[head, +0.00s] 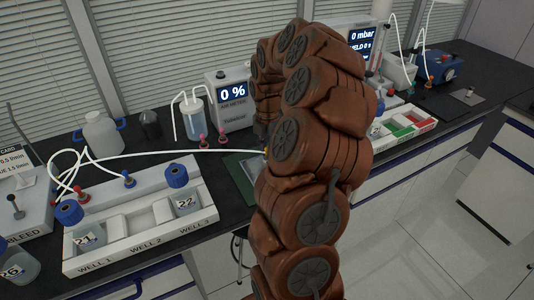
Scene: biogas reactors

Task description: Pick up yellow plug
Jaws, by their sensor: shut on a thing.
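A small bit of the yellow plug (266,152) shows at the right end of a white tube, at the left edge of my brown arm. My gripper (261,134) shows only as a dark sliver beside the arm, just above the plug. Its fingertips and most of the plug are hidden behind the arm. It is shut on the plug, whose tube (215,152) runs left over the bench towards the well tray.
A white tray (140,246) with wells, bottles 21 (88,240) and 22 (187,203) and blue-capped fittings stands at the left. An air meter (232,104) stands behind. A tray with green and red inserts (403,126) lies right of my arm.

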